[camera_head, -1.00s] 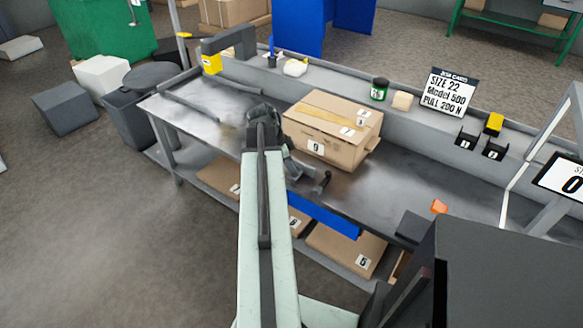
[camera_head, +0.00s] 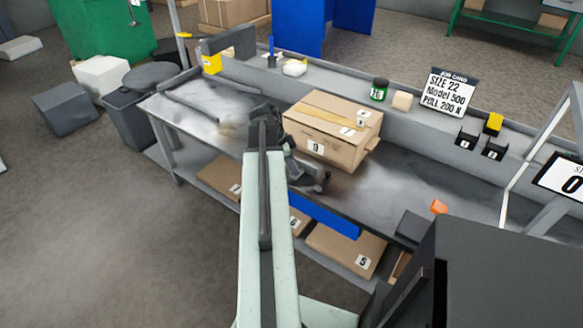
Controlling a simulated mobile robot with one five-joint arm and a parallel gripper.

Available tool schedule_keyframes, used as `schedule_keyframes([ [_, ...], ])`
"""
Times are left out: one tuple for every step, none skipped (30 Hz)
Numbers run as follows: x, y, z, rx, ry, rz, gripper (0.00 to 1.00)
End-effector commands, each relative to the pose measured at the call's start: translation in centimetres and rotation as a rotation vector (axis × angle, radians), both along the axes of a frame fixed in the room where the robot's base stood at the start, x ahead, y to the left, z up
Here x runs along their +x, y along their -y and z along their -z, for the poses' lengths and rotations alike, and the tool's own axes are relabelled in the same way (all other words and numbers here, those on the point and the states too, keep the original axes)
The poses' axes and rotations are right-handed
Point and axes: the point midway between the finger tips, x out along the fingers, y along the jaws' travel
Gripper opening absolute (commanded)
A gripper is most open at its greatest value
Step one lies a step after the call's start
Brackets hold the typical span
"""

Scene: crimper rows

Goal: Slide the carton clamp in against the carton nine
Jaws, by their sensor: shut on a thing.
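Carton nine (camera_head: 314,148) is a brown taped box with a "9" label, standing on the grey workbench. The carton clamp (camera_head: 308,175) is a dark metal piece with a handle, low at the carton's front left by the bench's front edge. My gripper (camera_head: 268,132) is dark, at the end of my pale arm, just left of the carton. It is shut on the clamp, but my own arm hides most of the grip. I cannot tell whether the clamp touches the carton.
A green-labelled jar (camera_head: 379,90), a small tan block (camera_head: 402,100) and a job card (camera_head: 447,92) stand on the back ledge. A blue panel (camera_head: 325,215) hangs below the front edge, above boxes on the lower shelf.

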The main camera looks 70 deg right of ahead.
Motion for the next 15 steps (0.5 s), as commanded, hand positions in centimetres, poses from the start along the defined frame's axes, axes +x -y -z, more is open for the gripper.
schedule_keyframes([
  [0.0,1.2,0.0,-0.003,0.003,0.001,0.0],
  [-0.1,1.8,0.0,-0.003,0.003,0.0,0.0],
  [-0.3,2.6,0.0,-0.003,0.003,-0.001,0.0],
  [-0.5,3.3,0.0,-0.003,0.003,-0.001,0.0],
  [-0.7,4.0,0.0,-0.003,0.003,0.0,0.0],
  [-0.9,4.9,0.0,-0.003,0.003,0.0,0.0],
  [-1.0,5.4,0.0,-0.003,0.003,-0.001,0.0],
  [-1.2,5.9,0.0,-0.003,0.003,-0.001,0.0],
  [-1.3,6.3,0.0,-0.003,0.003,-0.002,0.0],
  [-1.4,6.5,0.0,-0.003,0.003,-0.002,0.0],
  [-1.5,6.6,0.0,-0.003,0.003,-0.002,0.0],
  [-1.5,6.6,0.0,-0.002,0.003,-0.002,0.0],
  [-1.5,6.5,0.0,-0.002,0.003,-0.002,0.0],
  [-1.5,6.5,0.0,-0.002,0.003,-0.002,0.0],
  [-1.5,6.4,0.0,-0.002,0.003,-0.002,0.0],
])
